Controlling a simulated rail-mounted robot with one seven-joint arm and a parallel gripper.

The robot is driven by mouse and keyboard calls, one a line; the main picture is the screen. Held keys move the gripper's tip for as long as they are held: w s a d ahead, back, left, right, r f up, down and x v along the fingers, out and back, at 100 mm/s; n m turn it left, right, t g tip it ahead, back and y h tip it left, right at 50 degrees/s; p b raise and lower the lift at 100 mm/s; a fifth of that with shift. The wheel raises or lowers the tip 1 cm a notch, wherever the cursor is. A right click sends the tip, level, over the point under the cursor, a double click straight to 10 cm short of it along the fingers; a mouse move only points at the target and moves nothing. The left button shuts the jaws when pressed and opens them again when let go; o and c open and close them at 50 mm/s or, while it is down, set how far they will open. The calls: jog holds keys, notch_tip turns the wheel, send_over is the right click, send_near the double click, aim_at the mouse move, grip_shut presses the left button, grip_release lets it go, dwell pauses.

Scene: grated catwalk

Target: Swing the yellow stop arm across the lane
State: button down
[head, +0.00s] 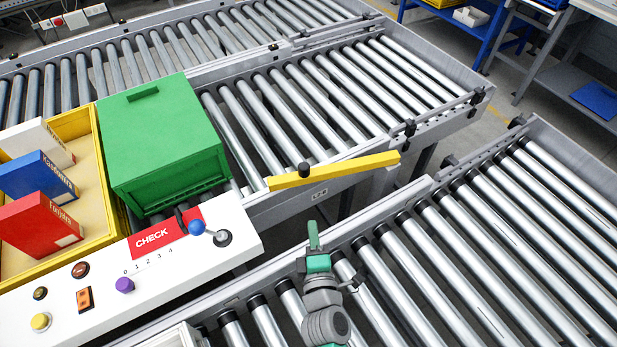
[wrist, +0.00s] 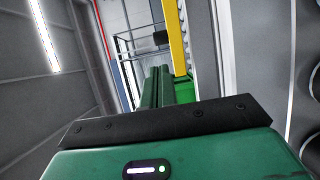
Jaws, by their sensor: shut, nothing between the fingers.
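The yellow stop arm (head: 345,169) is a flat bar with a black knob (head: 304,170) near its left end. In the head view it lies along the near side rail of the middle roller lane, beside a small label. Its right end reaches near the lane's corner. My gripper (head: 313,228) has green fingers and is shut and empty. In the head view it appears just below the stop arm, over the gap between the two conveyors, apart from the arm. In the wrist view the fingers (wrist: 157,88) point towards a yellow bar (wrist: 177,40), likely the stop arm.
A green box (head: 165,145) stands on the left end of the lane. A yellow tray (head: 105,205) with white, blue and red boxes is beside it. A white control panel (head: 170,262) carries a blue-knobbed lever (head: 197,227) and several buttons. The rollers (head: 330,90) right of the green box are bare.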

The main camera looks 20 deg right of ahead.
aim_at(304, 174)
jog(key=b+x, duration=0.4)
jog(key=x, duration=0.9)
jog(key=shift+w+f+b, duration=0.15)
jog(key=shift+w+b, duration=0.05)
jog(key=shift+b, duration=0.2)
jog(key=shift+w+d, duration=0.1)
jog(key=shift+w, duration=0.25)
